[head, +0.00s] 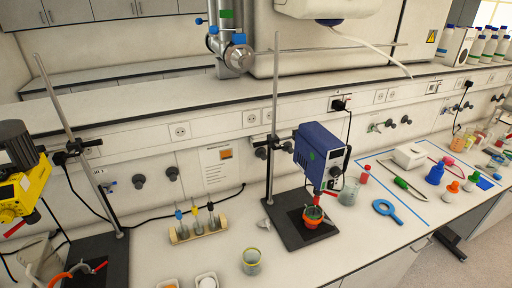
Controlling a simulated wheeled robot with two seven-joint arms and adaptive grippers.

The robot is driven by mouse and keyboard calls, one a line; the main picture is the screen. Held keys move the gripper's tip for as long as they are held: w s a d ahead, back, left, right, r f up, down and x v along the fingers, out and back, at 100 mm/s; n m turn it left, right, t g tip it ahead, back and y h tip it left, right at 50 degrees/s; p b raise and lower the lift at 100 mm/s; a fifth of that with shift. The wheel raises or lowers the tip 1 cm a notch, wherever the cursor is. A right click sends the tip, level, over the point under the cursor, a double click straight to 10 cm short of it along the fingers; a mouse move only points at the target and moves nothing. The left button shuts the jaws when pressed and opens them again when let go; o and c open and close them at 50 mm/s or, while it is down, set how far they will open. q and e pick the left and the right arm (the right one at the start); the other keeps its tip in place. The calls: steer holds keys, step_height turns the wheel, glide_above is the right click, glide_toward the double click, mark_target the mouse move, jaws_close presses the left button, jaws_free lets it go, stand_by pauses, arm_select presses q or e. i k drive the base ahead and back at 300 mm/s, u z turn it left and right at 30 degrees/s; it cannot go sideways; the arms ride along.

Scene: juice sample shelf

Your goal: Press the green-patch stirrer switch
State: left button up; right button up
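A blue overhead stirrer (318,143) is mounted on a stand with a dark base plate (290,232). A second, yellow stirrer (20,190) is at the far left edge, partly cut off. Neither of my grippers shows in this view.
A wooden rack (198,228) with several droppers stands left of the blue stirrer. A glass beaker (251,262) stands near the front edge. A blue-taped area to the right holds a blue magnifier-like ring (386,209) and a blue bottle (435,174). A metal rod (272,110) rises beside the stirrer.

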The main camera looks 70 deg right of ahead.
mark_target(331, 183)
steer(key=u, duration=1.2)
steer(key=k, duration=2.6)
steer(key=z, duration=2.25)
steer(key=i, duration=0.5)
steer(key=z, duration=0.15)
